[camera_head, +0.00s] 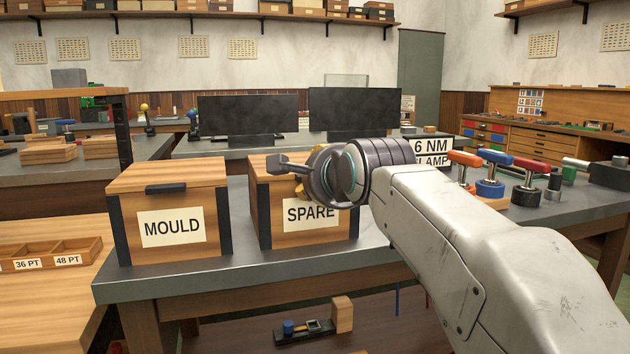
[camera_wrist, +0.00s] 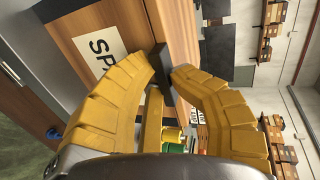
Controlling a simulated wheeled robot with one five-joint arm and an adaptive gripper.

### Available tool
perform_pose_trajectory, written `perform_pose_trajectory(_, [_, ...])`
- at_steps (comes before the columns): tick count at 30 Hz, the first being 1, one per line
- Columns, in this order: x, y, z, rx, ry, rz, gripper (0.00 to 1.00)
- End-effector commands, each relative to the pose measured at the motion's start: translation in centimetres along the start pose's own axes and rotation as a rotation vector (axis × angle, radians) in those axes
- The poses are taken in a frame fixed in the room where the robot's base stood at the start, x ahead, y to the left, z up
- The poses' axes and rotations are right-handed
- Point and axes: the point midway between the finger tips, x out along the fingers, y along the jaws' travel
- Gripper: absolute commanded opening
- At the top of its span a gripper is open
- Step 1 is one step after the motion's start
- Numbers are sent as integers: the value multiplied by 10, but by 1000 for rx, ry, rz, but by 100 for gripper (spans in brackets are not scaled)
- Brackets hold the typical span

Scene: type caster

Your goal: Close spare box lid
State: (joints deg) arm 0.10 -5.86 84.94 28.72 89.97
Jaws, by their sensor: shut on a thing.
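The wooden box labelled SPARE (camera_head: 262,215) stands on the grey bench in the head view, with dark corner strips. Its lid (camera_head: 262,160) looks down on the box, but my gripper and arm hide much of it, so I cannot tell whether a small gap remains. In the wrist view the box front (camera_wrist: 75,25) and its label (camera_wrist: 98,45) show sideways. My gripper (camera_wrist: 167,76) has its yellow fingers shut on the dark lid handle (camera_wrist: 160,62) at the front edge. The handle also shows in the head view (camera_head: 286,167).
A box labelled MOULD (camera_head: 128,225) with its lid down stands to the left. Several coloured clamps (camera_head: 490,187) stand on the bench to the right, beside my arm. Two dark screens (camera_head: 248,115) are behind. The bench front edge is clear.

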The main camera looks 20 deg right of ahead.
Motion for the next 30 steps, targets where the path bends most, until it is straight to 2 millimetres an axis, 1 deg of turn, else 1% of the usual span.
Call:
perform_pose_trajectory(1, [5,11,0,0,-1,31,0])
perform_pose_trajectory(2, [5,11,0,0,-1,31,20])
perform_pose_trajectory(11, [5,10,0,0,-1,29,47])
perform_pose_trajectory(12, [5,10,0,0,0,28,48])
perform_pose_trajectory(19, [2,7,0,0,0,20,48])
perform_pose_trajectory(22, [-2,6,0,0,0,17,48])
perform_pose_trajectory(26, [-16,5,0,0,0,14,48])
perform_pose_trajectory(30, [-40,4,0,0,0,15,48])
